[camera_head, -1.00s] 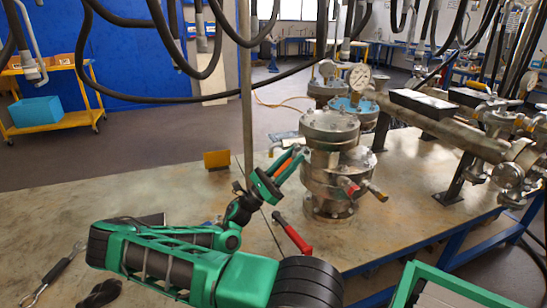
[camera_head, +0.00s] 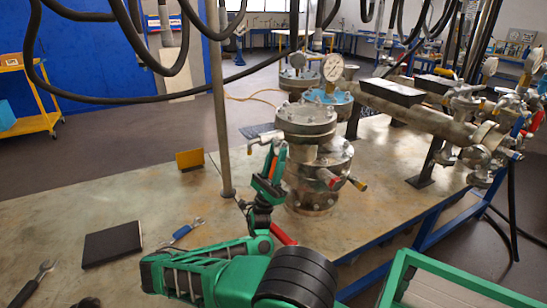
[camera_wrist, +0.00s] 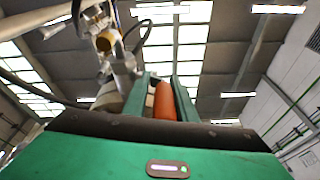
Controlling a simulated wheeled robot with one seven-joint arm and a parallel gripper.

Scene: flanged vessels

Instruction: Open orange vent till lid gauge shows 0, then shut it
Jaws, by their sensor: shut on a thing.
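My gripper (camera_head: 275,158) is at the left side of the front steel flanged vessel (camera_head: 318,188), its fingers pointing up. An orange handle (camera_wrist: 164,101) stands between the two green fingers in the wrist view, and my gripper is shut on it. In the head view only a thin orange strip shows between the fingers. The handle's joint to the vessel is hidden. A round white dial gauge (camera_head: 333,67) stands by the blue-lidded vessel (camera_head: 328,97) behind; its needle is too small to read.
A vertical pole (camera_head: 221,120) stands left of my gripper. A dark flat box (camera_head: 112,244) and tools lie on the bench. Black hoses hang above.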

